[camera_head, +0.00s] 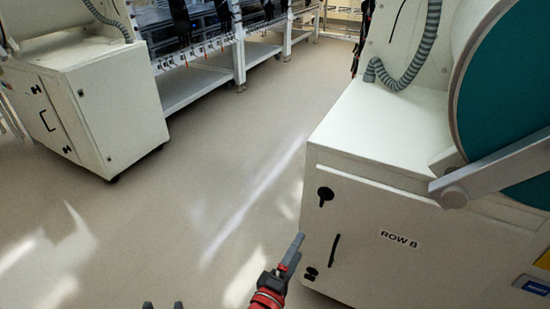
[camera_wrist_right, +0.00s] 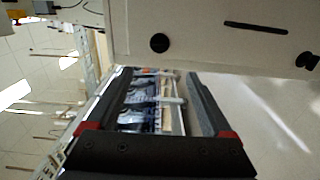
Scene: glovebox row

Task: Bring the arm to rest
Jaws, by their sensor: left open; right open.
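My right gripper (camera_head: 291,254), dark with a red wrist, points up and away beside the left edge of a white cabinet (camera_head: 370,262) marked ROW 8. In the right wrist view my right gripper (camera_wrist_right: 160,85) shows two dark fingers spread wide with nothing between them. The same cabinet (camera_wrist_right: 215,40) fills the top of that view, close to the fingers; I cannot tell whether they touch. My left gripper (camera_head: 162,305) shows only its two fingertips, apart, at the bottom edge over the floor. Nothing shows between them; the rest is out of view.
A round teal glovebox door (camera_head: 505,95) with a grey bar (camera_head: 497,172) juts out at the right. Another white cabinet (camera_head: 112,108) on casters stands at the left. White shelving (camera_head: 205,85) runs along the back. The beige floor (camera_head: 215,180) between is clear.

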